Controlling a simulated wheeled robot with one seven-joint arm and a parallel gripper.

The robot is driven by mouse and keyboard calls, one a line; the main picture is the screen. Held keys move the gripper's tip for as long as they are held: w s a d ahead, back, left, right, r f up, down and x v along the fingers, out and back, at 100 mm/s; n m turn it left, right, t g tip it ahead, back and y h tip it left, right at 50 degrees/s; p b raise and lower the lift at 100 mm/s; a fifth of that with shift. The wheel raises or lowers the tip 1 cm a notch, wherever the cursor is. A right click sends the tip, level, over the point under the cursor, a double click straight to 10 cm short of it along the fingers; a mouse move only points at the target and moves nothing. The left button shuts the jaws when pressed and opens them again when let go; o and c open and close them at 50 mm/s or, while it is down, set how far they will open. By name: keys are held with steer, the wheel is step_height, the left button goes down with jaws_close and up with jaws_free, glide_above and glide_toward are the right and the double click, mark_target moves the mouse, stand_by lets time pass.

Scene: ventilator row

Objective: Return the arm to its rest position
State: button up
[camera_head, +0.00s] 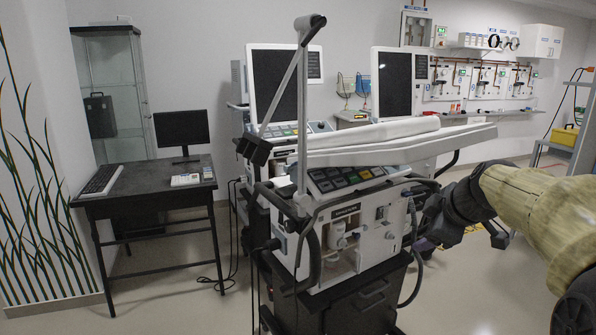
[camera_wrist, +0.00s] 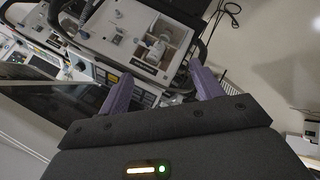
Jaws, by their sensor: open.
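My gripper (camera_head: 471,236) is at the right in the head view, at the end of my arm, which reaches in from the right edge. It is beside the right side of the nearest ventilator (camera_head: 345,235), and I cannot tell the exact gap. In the wrist view my gripper (camera_wrist: 161,88) shows two purple fingers spread apart with nothing between them. Beyond the fingers, the ventilator's white front with an open recess (camera_wrist: 165,42) and a row of keys (camera_wrist: 135,95) shows tilted. The arm is stretched forward, not folded.
A second ventilator with a dark screen (camera_head: 275,85) stands behind the nearest one. A dark desk (camera_head: 150,190) with a monitor (camera_head: 182,130) and keyboard (camera_head: 101,180) is at the left. A hose (camera_head: 415,265) hangs beside the nearest ventilator. Bare floor (camera_head: 470,290) lies at the front right.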

steer(key=s+a+f+m+g, duration=0.2)
steer(key=s+a+f+m, duration=0.2)
steer(key=s+f, duration=0.3)
steer(key=s+a+f+m+g+h, duration=0.1)
steer(key=s+a+f+m+g, duration=0.1)
steer(key=s+a+f+m, duration=0.5)
steer(key=s+a+f+m+g, duration=0.15)
steer(key=s+f, duration=0.35)
steer(key=f, duration=0.6)
steer(key=w+p+v, duration=0.3)
steer(key=p+v, duration=0.9)
steer(key=p, duration=0.1)
steer(key=w+a+r+p+v, duration=0.1)
steer(key=w+p+v, duration=0.2)
steer(key=p+v, duration=1)
steer(key=shift+s+d+r, duration=0.2)
steer(key=shift+d+r, duration=0.3)
steer(key=shift+r, duration=0.05)
